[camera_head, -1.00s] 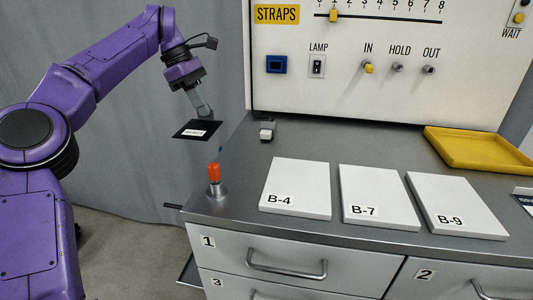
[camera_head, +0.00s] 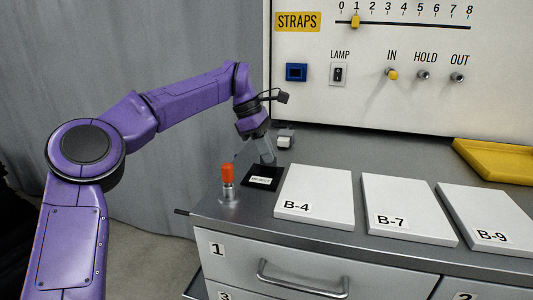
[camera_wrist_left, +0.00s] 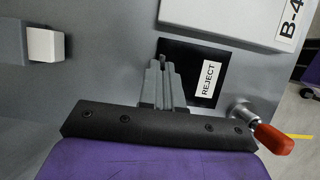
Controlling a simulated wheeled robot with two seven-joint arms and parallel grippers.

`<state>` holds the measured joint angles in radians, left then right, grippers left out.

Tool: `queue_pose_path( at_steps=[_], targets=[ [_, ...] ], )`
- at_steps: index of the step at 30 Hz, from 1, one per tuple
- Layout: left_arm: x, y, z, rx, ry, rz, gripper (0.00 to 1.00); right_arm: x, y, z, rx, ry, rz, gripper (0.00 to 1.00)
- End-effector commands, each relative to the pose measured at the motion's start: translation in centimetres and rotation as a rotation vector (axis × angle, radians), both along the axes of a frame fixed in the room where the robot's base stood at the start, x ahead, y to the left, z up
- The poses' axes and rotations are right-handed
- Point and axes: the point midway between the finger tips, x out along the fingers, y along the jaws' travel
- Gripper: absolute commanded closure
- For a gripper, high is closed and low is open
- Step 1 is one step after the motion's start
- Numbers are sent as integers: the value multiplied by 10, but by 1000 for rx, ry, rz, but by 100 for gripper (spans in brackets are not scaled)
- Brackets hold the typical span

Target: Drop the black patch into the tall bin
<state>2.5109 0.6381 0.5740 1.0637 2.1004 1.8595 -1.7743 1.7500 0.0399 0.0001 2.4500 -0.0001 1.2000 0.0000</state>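The black patch (camera_head: 263,177) is a thin dark square with a white label. The left wrist view shows the patch (camera_wrist_left: 207,58) with its label reading REJECT. It is flat at or just above the grey counter, between the orange-topped post and the B-4 plate; I cannot tell if it touches the counter. My left gripper (camera_head: 268,160) points down at the patch's far edge. In the left wrist view the fingers (camera_wrist_left: 162,66) are close together at that edge, shut on it. I cannot make out the tall bin. My right gripper is out of view.
The orange-topped post (camera_head: 228,184) stands close left of the patch. The B-4 plate (camera_head: 316,190) lies close to its right, with B-7 (camera_head: 408,205) and B-9 (camera_head: 490,212) beyond. A small white-and-grey block (camera_head: 285,138) sits behind. A yellow tray (camera_head: 495,160) is at the right.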

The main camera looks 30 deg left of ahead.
Motion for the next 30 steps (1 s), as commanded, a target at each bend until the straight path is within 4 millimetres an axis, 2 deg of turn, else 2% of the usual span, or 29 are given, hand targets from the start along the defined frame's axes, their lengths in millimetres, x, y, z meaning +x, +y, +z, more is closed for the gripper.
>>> queue_pose_path(
  at_steps=[4, 6, 7, 14, 17, 20, 27, 30],
  targets=[
    [0, 0, -4, 0, 1, -1, 100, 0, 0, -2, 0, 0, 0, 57],
    [0, 0, -3, 0, 0, -1, 74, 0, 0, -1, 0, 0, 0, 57],
    [0, 0, -3, 0, 0, -1, 71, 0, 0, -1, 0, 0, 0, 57],
    [0, 0, -2, 0, 0, -1, 71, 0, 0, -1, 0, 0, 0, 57],
    [0, 1, 4, 0, -1, 0, 71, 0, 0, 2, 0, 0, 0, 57],
    [-2, 7, 21, 0, -3, 1, 71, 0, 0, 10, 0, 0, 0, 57],
    [-8, 30, 82, -1, -2, 2, 71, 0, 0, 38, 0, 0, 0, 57],
    [-10, 37, 100, 0, -1, 2, 71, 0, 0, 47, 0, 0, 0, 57]
  ],
)
